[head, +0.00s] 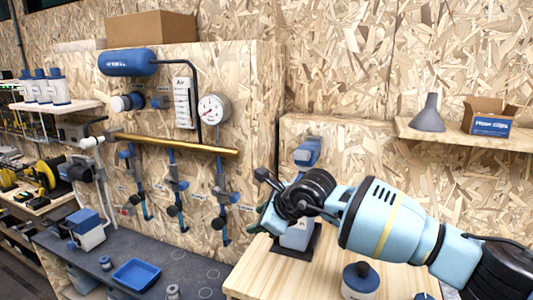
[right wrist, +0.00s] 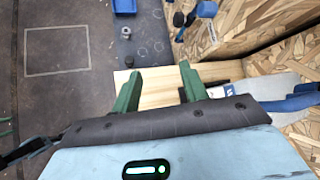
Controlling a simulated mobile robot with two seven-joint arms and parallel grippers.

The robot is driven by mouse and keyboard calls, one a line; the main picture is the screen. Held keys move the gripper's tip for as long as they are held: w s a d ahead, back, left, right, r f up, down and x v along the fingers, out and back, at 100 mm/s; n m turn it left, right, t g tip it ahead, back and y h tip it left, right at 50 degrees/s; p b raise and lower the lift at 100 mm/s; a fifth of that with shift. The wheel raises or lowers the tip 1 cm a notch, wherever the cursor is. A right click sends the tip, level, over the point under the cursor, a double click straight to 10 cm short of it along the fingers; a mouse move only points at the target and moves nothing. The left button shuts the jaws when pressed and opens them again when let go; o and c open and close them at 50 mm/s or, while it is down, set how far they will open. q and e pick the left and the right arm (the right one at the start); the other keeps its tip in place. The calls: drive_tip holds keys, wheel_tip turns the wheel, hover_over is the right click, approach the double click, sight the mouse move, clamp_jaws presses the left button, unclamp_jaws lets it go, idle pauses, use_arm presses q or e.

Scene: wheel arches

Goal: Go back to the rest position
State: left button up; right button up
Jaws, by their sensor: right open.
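My right arm comes in from the right in the head view, light blue with a yellow band. Its right gripper (head: 263,203) is over the light wooden bench top, in front of a white-and-blue device (head: 298,236) on a dark base, and partly hides it. In the right wrist view the two green fingers of this gripper (right wrist: 160,88) stand apart with nothing between them. Below the fingers lies the edge of the wooden bench top (right wrist: 158,97). My left gripper is not seen in the head view.
A chipboard panel with a gauge (head: 214,108), a brass pipe (head: 175,144) and blue clamps stands at left. A dark bench below holds a blue tray (head: 136,274). A shelf (head: 465,136) at right carries a grey funnel (head: 428,116) and a cardboard box (head: 488,117). Floor shows at left in the wrist view.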

drive_tip(key=s+a+f+m+g+y, duration=0.1)
drive_tip(key=s+a+f+m+y, duration=0.4)
drive_tip(key=s, duration=0.3)
drive_tip(key=s+a+f+m+g+y, duration=0.1)
drive_tip(key=s+a+f+m+y, duration=0.3)
drive_tip(key=s+m+y, duration=0.35)
drive_tip(key=s+d+f+m+t+h, duration=0.3)
drive_tip(key=d+f+m+h, duration=0.15)
drive_tip(key=m, duration=0.35)
drive_tip(key=s+d+f+m+t+h+p, duration=0.1)
drive_tip(key=s+d+f+m+t+h, duration=0.25)
drive_tip(key=d+f+m, duration=0.4)
drive_tip(key=s+d+f+m+t+h, duration=0.2)
drive_tip(key=d+f+m+t+h, duration=0.15)
drive_tip(key=m, duration=0.65)
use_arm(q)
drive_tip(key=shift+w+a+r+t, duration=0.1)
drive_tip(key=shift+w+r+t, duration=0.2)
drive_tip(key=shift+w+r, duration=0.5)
use_arm(e)
drive_tip(key=s+d+f+m+g+h, duration=0.3)
drive_tip(key=s+d+f+m, duration=0.2)
drive_tip(key=s, duration=0.6)
drive_tip(key=s+d+f+m+g+h, duration=0.3)
drive_tip(key=s+d+f+m, duration=0.3)
drive_tip(key=s+d+f, duration=0.3)
drive_tip(key=s, duration=0.3)
drive_tip(key=shift+d+f, duration=0.15)
drive_tip(key=shift+d, duration=0.1)
